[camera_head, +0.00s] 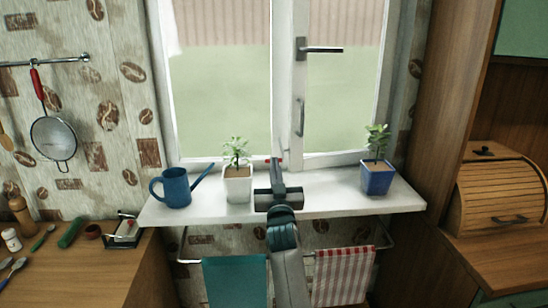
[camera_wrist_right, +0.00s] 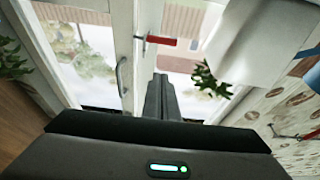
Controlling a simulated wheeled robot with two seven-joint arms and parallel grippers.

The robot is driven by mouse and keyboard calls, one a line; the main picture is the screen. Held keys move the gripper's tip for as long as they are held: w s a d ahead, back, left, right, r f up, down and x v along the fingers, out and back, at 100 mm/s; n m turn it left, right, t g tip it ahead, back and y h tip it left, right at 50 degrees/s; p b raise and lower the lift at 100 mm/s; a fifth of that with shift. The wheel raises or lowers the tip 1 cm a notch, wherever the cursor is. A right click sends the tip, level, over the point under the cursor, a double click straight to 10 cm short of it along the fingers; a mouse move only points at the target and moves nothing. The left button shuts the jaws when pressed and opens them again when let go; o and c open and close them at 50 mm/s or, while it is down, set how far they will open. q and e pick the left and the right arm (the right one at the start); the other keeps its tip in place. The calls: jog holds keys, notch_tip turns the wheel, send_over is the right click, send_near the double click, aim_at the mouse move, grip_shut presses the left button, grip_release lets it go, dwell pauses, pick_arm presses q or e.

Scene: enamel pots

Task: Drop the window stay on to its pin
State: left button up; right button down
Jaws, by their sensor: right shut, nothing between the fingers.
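The window stay shows in the right wrist view as a short bar with a red end (camera_wrist_right: 162,42), near the junction of the white window frames. In the head view only a small red bit (camera_head: 267,160) shows beside my fingertips, low on the window frame. My right gripper (camera_head: 276,163) is over the sill in front of the window. In the wrist view its fingers (camera_wrist_right: 160,80) are shut and empty, pointing towards the stay; I cannot tell whether they touch it. I cannot make out the pin. My left gripper is not in view.
On the white sill (camera_head: 322,196) a white plant pot (camera_head: 238,187) stands close left of my right gripper. A blue watering can (camera_head: 175,188) is further left, a blue plant pot (camera_head: 376,180) to the right. The window handle (camera_head: 322,50) is above. Towels hang below the sill.

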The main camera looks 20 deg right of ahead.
jog(key=s+f, duration=0.2)
jog(key=shift+s+a+f+b, duration=0.15)
jog(key=shift+a+f+b, duration=0.15)
jog(key=shift+f+b, duration=0.1)
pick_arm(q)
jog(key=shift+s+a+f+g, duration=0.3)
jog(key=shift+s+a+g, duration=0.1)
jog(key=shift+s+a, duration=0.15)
